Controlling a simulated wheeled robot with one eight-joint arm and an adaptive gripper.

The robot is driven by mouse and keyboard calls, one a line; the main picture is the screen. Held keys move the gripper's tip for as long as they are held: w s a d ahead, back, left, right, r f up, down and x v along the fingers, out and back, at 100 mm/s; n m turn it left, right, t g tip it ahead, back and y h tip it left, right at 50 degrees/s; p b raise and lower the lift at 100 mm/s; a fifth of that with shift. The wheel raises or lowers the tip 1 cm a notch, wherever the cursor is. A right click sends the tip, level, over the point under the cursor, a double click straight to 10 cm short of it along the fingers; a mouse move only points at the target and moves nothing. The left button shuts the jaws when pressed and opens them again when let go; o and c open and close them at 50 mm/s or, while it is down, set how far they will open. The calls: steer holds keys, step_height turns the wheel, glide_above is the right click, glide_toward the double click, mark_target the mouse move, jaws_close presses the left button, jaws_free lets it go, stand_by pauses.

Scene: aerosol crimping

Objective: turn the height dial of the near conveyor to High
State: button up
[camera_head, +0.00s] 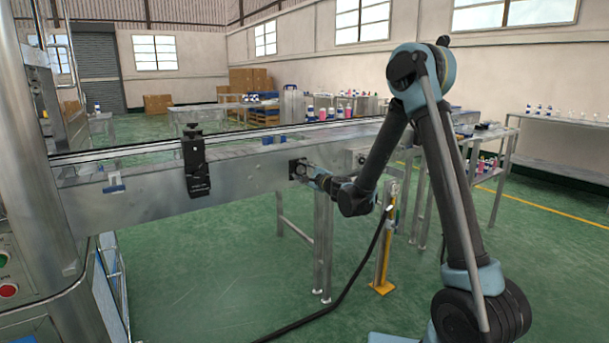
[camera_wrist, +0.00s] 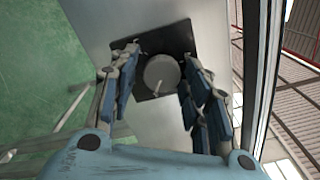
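The near conveyor (camera_head: 240,183) is a long metal conveyor with a plain side panel. The height dial (camera_wrist: 161,74) is a round grey knob with a small pale pointer mark, on a black square plate (camera_wrist: 176,38) on the conveyor's side; the plate also shows in the head view (camera_head: 296,168). In the wrist view my gripper (camera_wrist: 158,82) has its two blue-and-grey fingers spread on either side of the dial, with gaps visible between fingers and knob. In the head view my gripper (camera_head: 312,173) is at the plate. No dial lettering is legible.
A black device (camera_head: 196,165) is clamped on the conveyor's side to the left. A grey box (camera_head: 355,160) sits on the side just right of my gripper. Conveyor legs (camera_head: 323,245) and a yellow-footed post (camera_head: 383,287) stand below.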

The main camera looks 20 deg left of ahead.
stand_by(0.3)
steer(key=v, duration=1.2)
steer(key=shift+d, duration=0.1)
steer(key=s+d+m, duration=0.1)
steer(key=s+d, duration=0.3)
steer(key=x, duration=1.7)
steer(key=shift+r, duration=0.1)
steer(key=c, duration=1.1)
